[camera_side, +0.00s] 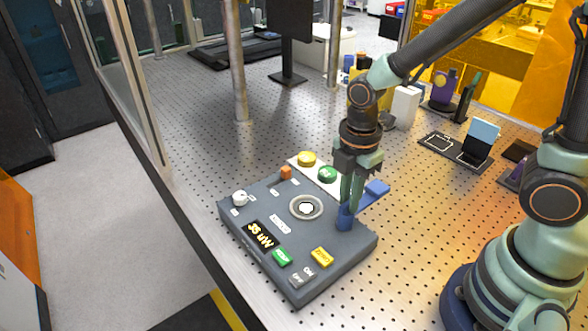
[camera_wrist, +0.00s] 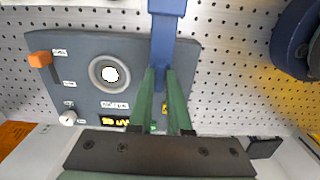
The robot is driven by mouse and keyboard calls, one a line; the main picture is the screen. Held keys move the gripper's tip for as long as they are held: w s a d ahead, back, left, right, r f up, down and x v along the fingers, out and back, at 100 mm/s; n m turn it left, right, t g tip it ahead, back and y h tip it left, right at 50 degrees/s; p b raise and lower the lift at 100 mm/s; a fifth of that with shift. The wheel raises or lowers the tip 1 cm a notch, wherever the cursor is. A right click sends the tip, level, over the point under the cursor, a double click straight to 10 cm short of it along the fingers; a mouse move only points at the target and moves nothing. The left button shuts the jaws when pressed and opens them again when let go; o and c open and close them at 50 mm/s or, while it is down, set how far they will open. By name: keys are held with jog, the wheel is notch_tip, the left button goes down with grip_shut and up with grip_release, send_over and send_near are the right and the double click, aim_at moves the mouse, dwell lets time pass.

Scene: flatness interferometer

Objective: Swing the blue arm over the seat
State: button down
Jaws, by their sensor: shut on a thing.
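The blue arm (camera_side: 375,190) is pivoted on a blue post (camera_side: 344,220) at the right side of the grey instrument box. It points toward the back right, out past the box's edge, away from the seat. The seat (camera_side: 306,207) is a round pale ring with a bright white centre, left of the post, uncovered. My gripper (camera_side: 347,203) points down, shut on the blue arm close to the post. In the wrist view the blue arm (camera_wrist: 164,40) runs up from between my green fingers (camera_wrist: 160,73), and the seat (camera_wrist: 109,73) lies to their left.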

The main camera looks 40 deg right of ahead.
dwell(0.6)
jog(key=n, duration=0.5)
jog(key=shift+r, duration=0.1)
jog(key=n, duration=0.4)
jog(key=shift+w+n, duration=0.1)
jog(key=shift+n, duration=0.2)
jog(key=n, duration=0.9)
jog(key=shift+a, duration=0.1)
jog(key=c, duration=0.9)
grip_release()
jog(key=shift+o, duration=0.2)
